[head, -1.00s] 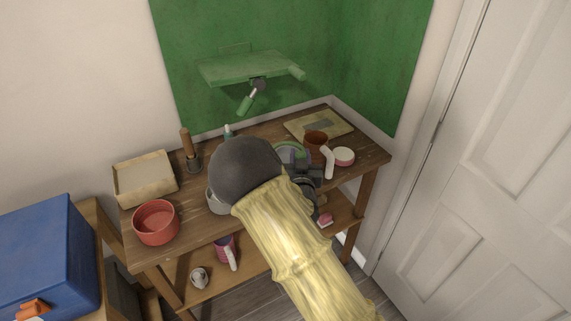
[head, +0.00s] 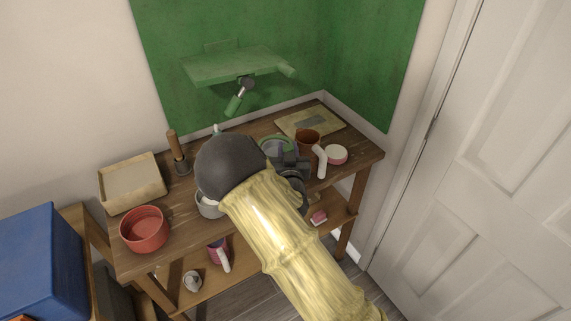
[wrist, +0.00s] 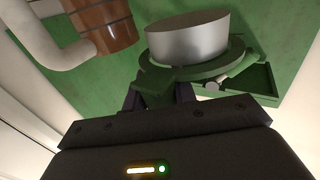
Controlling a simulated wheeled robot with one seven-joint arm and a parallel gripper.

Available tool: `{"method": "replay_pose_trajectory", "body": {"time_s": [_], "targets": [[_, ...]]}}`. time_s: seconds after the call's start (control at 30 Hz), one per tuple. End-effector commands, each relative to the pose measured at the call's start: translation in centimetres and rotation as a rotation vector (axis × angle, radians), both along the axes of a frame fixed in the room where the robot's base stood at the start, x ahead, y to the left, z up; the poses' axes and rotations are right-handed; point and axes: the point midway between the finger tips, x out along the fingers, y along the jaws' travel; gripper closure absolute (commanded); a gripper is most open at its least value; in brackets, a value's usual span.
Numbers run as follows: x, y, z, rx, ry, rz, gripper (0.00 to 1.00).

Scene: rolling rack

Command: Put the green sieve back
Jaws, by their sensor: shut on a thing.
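The green sieve shows in the wrist view as a green ring with a short handle (wrist: 188,72) and a silver metal bowl (wrist: 188,37). My gripper (wrist: 160,93) is shut on its green handle. In the head view only part of the green rim (head: 275,142) shows beyond my dark gripper (head: 284,160), above the back of the wooden table. My arm hides most of the sieve there. I cannot tell whether it touches the tabletop. A green shelf (head: 232,66) is on the green wall panel, with a green-handled tool (head: 237,100) hanging below it.
A pale board (head: 310,121) lies behind. A red pot (head: 144,229), a tray (head: 132,183) and a grey pot (head: 209,207) are to the left.

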Motion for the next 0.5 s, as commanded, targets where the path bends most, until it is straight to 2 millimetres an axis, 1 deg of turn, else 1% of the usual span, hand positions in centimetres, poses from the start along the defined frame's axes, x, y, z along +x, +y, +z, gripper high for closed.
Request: {"method": "replay_pose_trajectory", "body": {"time_s": [0.03, 0.1, 0.2, 0.5], "targets": [[0.0, 0.0, -0.8, -0.004, 0.002, 0.000, 1.00], [0.0, -0.1, -1.6, -0.002, 0.001, -0.001, 1.00], [0.0, 0.0, -2.1, -0.001, -0.001, 0.000, 1.00], [0.0, 0.0, -2.2, 0.000, -0.001, -0.001, 1.00]]}}
